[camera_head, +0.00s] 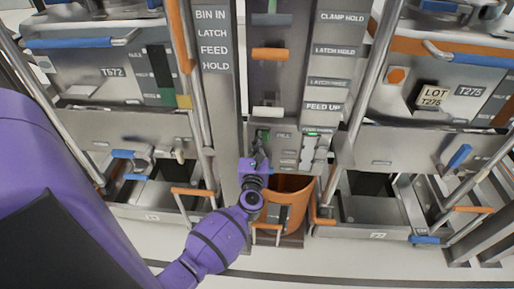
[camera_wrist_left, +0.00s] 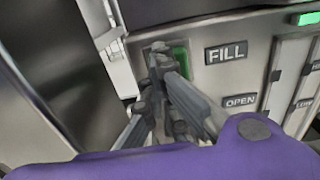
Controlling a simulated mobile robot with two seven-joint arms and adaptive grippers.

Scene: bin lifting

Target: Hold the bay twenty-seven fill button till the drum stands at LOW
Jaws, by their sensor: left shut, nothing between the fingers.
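The green fill button (camera_wrist_left: 181,58) is beside the FILL label (camera_wrist_left: 226,52) in the left wrist view, partly hidden by my fingers. My left gripper (camera_head: 262,140) is shut and empty, in front of the panel left of the FILL label. In the left wrist view its fingertips (camera_wrist_left: 158,48) overlap the button's left edge; I cannot tell whether they press it. The orange drum (camera_head: 297,185) stands below the panel, its fill level not visible. A pale gauge panel (camera_wrist_left: 290,72) with a partly cut-off LOW mark is at the right. No bay number is readable. My right gripper is out of view.
An OPEN label (camera_wrist_left: 240,101) is below FILL. A green lamp (camera_wrist_left: 306,19) is lit at the upper right. Metal uprights flank the bay, and neighbouring bays carry blue handles (camera_head: 80,42) and orange handles (camera_head: 192,191). Pale floor (camera_head: 350,262) is clear in front.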

